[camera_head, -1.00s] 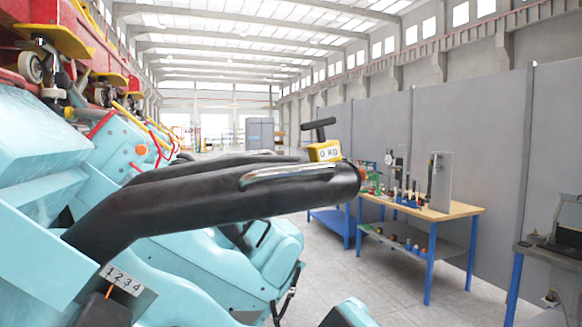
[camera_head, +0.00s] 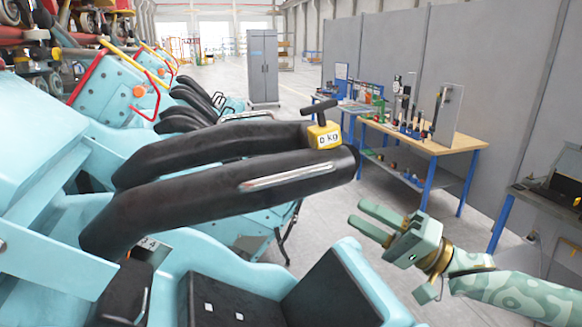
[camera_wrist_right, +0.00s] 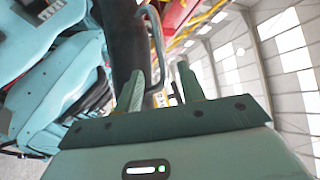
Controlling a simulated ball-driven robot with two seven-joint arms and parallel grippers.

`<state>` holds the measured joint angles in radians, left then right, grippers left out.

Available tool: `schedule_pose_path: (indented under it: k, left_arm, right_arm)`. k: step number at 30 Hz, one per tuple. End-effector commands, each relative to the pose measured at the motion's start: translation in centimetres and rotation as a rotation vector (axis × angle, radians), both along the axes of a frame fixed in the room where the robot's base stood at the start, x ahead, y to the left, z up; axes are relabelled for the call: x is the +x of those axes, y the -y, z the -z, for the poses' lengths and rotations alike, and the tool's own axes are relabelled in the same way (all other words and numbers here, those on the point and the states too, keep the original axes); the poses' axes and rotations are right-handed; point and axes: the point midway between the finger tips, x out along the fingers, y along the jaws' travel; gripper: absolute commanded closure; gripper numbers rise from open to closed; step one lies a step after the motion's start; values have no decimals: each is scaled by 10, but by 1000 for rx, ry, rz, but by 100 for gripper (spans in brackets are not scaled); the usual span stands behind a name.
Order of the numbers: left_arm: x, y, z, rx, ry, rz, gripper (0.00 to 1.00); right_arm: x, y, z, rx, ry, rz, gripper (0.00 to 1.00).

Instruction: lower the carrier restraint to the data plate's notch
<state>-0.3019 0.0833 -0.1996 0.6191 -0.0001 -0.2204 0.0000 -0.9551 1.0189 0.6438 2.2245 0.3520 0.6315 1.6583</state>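The carrier restraint is a thick black padded bar (camera_head: 200,205) with a silver grab handle (camera_head: 290,178). It is raised, sticking out above the turquoise car from left to right. The data plate (camera_head: 149,243) is mostly hidden beneath its lower end; only a few digits show, and I cannot see the notch. My right gripper (camera_head: 358,214) is open and empty, below and right of the restraint's free end, apart from it. In the right wrist view, its fingers (camera_wrist_right: 158,82) stand apart, with the restraint (camera_wrist_right: 124,40) and handle (camera_wrist_right: 158,45) beyond them. My left gripper is not in view.
A yellow gauge (camera_head: 323,135) reading 0 kg, with a black T-handle, shows at the restraint's far side. The black seat (camera_head: 335,290) lies below. A wooden-topped workbench (camera_head: 460,143) with tools stands right. Open floor (camera_head: 320,225) lies between car and bench.

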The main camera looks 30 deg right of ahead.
Motion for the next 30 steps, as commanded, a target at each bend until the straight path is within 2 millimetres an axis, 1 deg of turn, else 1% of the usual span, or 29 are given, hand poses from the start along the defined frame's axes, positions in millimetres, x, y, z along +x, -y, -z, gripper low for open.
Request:
schedule_pose_path:
  k: [9,14,24,30]
  left_arm:
    - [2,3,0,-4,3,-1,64]
    - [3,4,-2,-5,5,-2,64]
    - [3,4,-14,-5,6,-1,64]
    - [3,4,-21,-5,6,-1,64]
  right_arm:
    - [40,-25,-18,-5,6,1,60]
    - [58,-36,-26,-4,6,3,60]
    - [96,-61,-43,-2,3,5,60]
    - [115,-73,-50,-2,2,5,60]
